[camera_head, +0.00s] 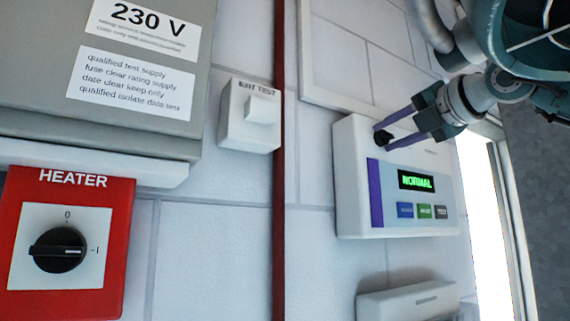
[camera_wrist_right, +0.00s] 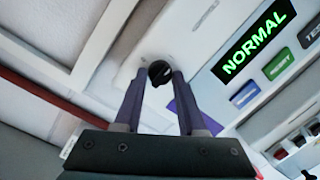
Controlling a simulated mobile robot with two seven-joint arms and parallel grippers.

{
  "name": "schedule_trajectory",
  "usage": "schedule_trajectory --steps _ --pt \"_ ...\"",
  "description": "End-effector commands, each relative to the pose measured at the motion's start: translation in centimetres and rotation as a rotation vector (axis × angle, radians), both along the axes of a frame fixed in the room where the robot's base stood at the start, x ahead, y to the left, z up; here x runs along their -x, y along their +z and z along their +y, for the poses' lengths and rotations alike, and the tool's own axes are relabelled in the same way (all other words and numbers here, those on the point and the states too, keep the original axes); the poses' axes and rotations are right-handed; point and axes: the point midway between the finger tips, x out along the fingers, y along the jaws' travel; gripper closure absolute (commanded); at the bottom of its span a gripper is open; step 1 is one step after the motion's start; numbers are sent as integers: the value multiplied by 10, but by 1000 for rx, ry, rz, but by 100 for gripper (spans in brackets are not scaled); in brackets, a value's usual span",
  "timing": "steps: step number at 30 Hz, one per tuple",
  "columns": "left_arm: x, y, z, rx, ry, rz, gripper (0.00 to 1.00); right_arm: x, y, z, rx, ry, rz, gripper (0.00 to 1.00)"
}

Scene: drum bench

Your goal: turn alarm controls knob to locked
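The white alarm control box (camera_head: 352,190) is on the tiled wall, right of centre in the head view. Its black knob (camera_head: 383,138) sits at the upper left of its face, above a green display reading NORMAL (camera_head: 416,181). My right gripper (camera_head: 384,136) reaches in from the upper right, its purple fingers apart, one on each side of the knob. In the right wrist view the knob (camera_wrist_right: 160,73) shows between the fingertips, with little or no gap; firm contact is not clear. The knob's pointing direction is partly hidden. My left gripper is not in view.
Below the display are blue, green and dark buttons (camera_head: 425,212). To the left are a red pipe (camera_head: 279,240), a white EXIT TEST switch (camera_head: 250,130), a grey 230 V cabinet (camera_head: 40,60) and a red HEATER panel (camera_head: 118,240). A white box (camera_head: 385,306) is below.

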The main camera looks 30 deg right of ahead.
Motion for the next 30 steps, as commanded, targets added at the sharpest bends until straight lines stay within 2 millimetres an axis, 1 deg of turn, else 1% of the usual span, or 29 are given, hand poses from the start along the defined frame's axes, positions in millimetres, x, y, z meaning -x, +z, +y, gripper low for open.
schedule_trajectory --steps 1,9,10,22,26,30 --pt "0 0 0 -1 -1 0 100 0 0 0 0 0 0 67" --pt "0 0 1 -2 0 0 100 0 0 0 0 0 1 98" --pt "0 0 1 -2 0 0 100 0 0 0 0 0 1 100" --pt "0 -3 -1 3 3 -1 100 0 -2 0 23 0 -1 100" --pt "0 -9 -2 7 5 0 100 0 -3 0 70 1 -5 100" --pt "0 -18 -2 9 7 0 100 0 -5 0 158 2 -13 100"
